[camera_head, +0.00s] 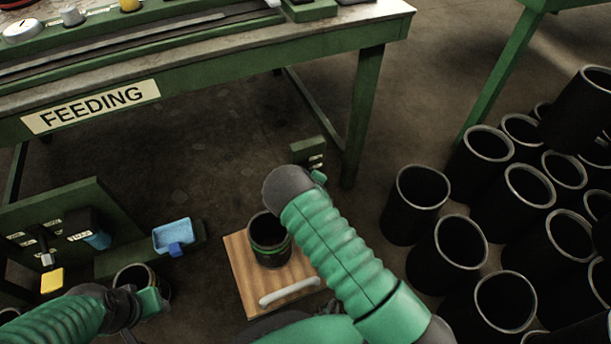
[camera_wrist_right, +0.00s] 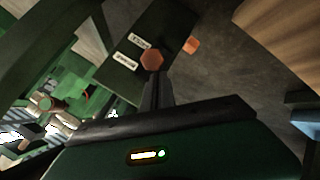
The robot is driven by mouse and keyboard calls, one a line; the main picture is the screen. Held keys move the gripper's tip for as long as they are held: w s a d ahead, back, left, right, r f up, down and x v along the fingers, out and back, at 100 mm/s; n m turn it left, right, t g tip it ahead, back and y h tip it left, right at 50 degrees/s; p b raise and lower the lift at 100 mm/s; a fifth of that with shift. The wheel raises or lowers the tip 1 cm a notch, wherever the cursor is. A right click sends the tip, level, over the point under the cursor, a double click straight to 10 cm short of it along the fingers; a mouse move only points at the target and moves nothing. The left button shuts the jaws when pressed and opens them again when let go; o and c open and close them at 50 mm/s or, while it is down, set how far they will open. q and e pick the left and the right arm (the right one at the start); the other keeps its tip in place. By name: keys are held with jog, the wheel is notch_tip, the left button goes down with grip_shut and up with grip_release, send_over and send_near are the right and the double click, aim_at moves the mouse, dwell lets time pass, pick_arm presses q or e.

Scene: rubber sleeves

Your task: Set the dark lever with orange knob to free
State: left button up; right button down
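In the right wrist view, an orange knob (camera_wrist_right: 151,58) shows its face in front of a dark green panel (camera_wrist_right: 165,28) with two white labels, too small to read. The fingers of my right gripper (camera_wrist_right: 158,85) look closed together, with their tips just below the knob in the picture; contact is unclear. The lever's dark shaft is not distinguishable. In the head view, a small green labelled panel (camera_head: 308,151) stands by the table leg, beside my right wrist; the knob is hidden there. My left gripper (camera_head: 148,299) is at lower left, near a black sleeve (camera_head: 133,275); its fingers are unclear.
A wooden board (camera_head: 240,270) holds a black sleeve (camera_head: 268,238) and a pale handle (camera_head: 290,291). Many black sleeves (camera_head: 448,255) stand at right. A green FEEDING table (camera_head: 260,62) spans the back.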

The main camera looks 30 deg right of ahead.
pick_arm(q)
jog(key=shift+s+f+b, duration=0.25)
jog(key=shift+f+b, duration=0.3)
jog(key=shift+s+f+b, duration=0.2)
jog(key=shift+f+b, duration=0.3)
pick_arm(e)
notch_tip(320, 180, down, 6)
jog(key=s+t, duration=0.1)
jog(key=s, duration=0.1)
jog(key=shift+t, duration=0.3)
jog(key=shift+s, duration=0.1)
pick_arm(q)
jog(key=shift+r+p, duration=0.7)
jog(key=shift+p, duration=0.05)
pick_arm(e)
jog(key=shift+r, duration=0.7)
